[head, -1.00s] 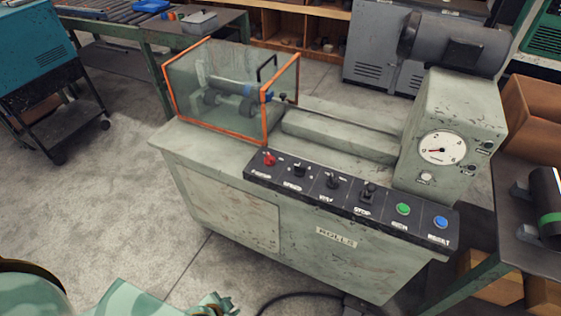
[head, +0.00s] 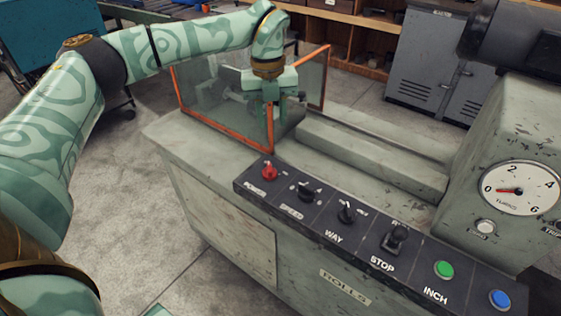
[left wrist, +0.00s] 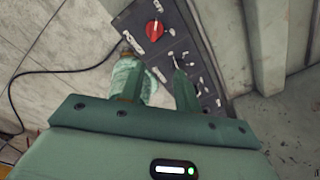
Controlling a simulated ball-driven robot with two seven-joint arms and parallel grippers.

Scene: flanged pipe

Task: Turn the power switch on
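The red POWER knob (head: 269,171) sits at the left end of the dark control panel (head: 318,216) on the machine's front. It also shows in the left wrist view (left wrist: 154,29), beyond my fingertips, with a pale mark across its face. I cannot tell which setting it points to. My left gripper (head: 273,112) hangs down in front of the guard, above and behind the knob, apart from it. In the left wrist view its two fingers (left wrist: 157,84) are spread with nothing held between them. My right gripper is not in view.
A clear guard box with an orange frame (head: 226,128) stands behind the panel's left end, close to my left gripper. Right of the knob are black switches (head: 346,212), a green button (head: 444,270) and a blue button (head: 499,300). The gauge (head: 520,188) reads near 0.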

